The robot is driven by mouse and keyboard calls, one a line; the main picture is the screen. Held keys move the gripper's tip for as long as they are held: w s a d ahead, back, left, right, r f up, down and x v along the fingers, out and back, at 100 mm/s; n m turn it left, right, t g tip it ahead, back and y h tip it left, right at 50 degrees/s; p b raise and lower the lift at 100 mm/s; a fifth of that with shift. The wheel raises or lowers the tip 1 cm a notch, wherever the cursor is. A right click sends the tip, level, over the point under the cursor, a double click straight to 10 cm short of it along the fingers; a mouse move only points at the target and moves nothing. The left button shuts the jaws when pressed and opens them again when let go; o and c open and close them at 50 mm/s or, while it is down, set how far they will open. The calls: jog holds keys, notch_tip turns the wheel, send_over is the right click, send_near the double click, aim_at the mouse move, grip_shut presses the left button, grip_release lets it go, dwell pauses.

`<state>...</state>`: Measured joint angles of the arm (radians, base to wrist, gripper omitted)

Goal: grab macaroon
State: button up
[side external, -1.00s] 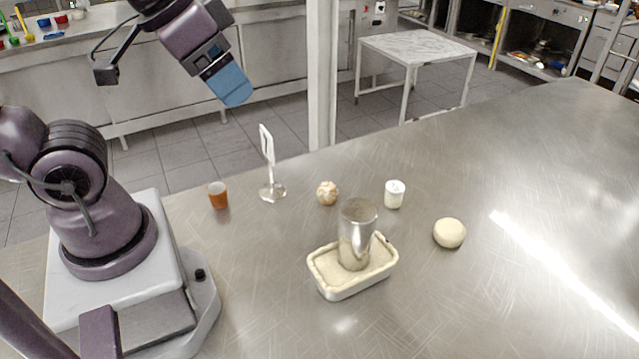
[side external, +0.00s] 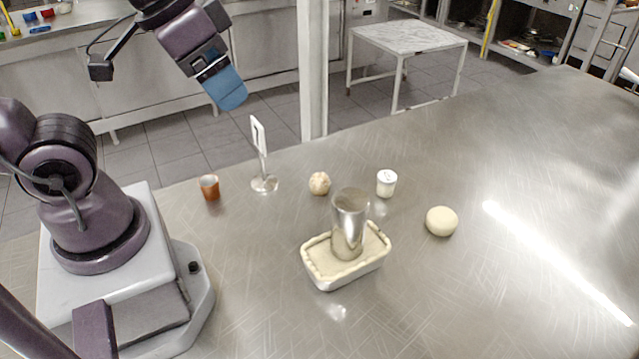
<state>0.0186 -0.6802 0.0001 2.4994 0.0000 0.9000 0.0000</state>
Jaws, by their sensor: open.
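A small, round, rough tan-and-cream piece (side external: 319,183) sits on the steel table, behind the metal cup. A larger, smooth, pale cream round (side external: 441,221) lies farther right. I cannot tell for certain which is the macaroon; both are uncovered and apart from other things. My gripper (side external: 231,97), with blue fingers, is raised at the upper left, well away from both. It is open, with nothing visible in it, though the gap between the fingers is hard to see from this side.
A shiny metal cup (side external: 349,224) stands in a pale-rimmed rectangular dish (side external: 318,274) in front of the tan piece. A white-lidded jar (side external: 386,184), a sign stand (side external: 261,150) and an orange-brown cup (side external: 209,187) stand nearby. The table's right side is clear.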

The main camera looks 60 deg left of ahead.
notch_tip(320, 180, down, 9)
jog(key=w+a+m+g+y, duration=0.2)
jog(key=a+m+g+y, duration=0.1)
jog(key=g, duration=0.2)
jog(key=m+t+y, duration=0.8)
jog(key=m, duration=1.4)
send_over(319, 184)
jog(key=s+d, duration=0.2)
jog(key=d, duration=0.1)
notch_tip(319, 184, down, 16)
notch_tip(319, 184, down, 6)
jog(key=shift+s+f, duration=0.15)
jog(key=shift+x, duration=2.6)
jog(key=c, duration=1)
